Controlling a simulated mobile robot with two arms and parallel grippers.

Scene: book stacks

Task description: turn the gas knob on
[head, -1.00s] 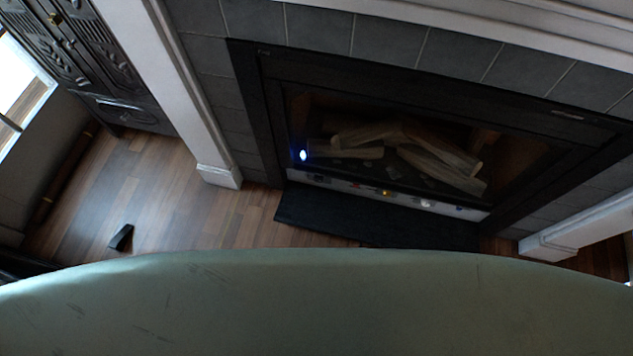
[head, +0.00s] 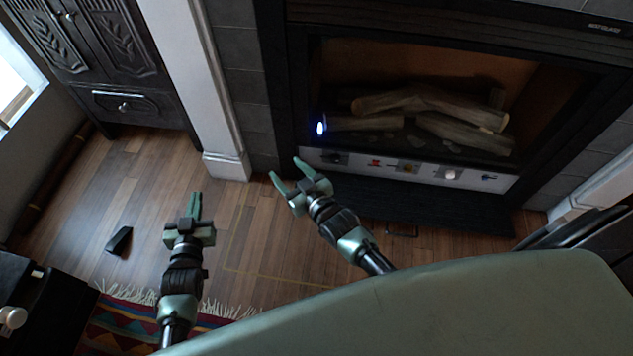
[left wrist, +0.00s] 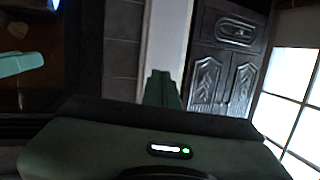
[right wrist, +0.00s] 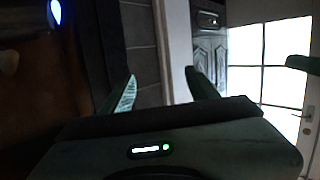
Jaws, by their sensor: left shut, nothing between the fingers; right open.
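The fireplace control strip (head: 425,172) is a pale panel under the glass, with several small controls. They include a dark knob (head: 334,158), a red control (head: 375,164), a yellow plate with a dark knob (head: 407,168) and a white knob (head: 450,175). I cannot tell which is the gas knob. My right gripper (head: 285,168) is open and empty, just left of the strip's left end in the head view, with no visible contact. My left gripper (head: 194,205) is shut and empty, further left over the floor. The wrist views show no control clearly.
Logs (head: 465,133) lie behind the fireplace glass. A dark hearth slab (head: 430,205) lies below the strip. A white pillar (head: 225,165) and dark carved cabinet (head: 135,105) stand left. A black wedge (head: 119,241) and fringed rug (head: 110,330) are on the wooden floor.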

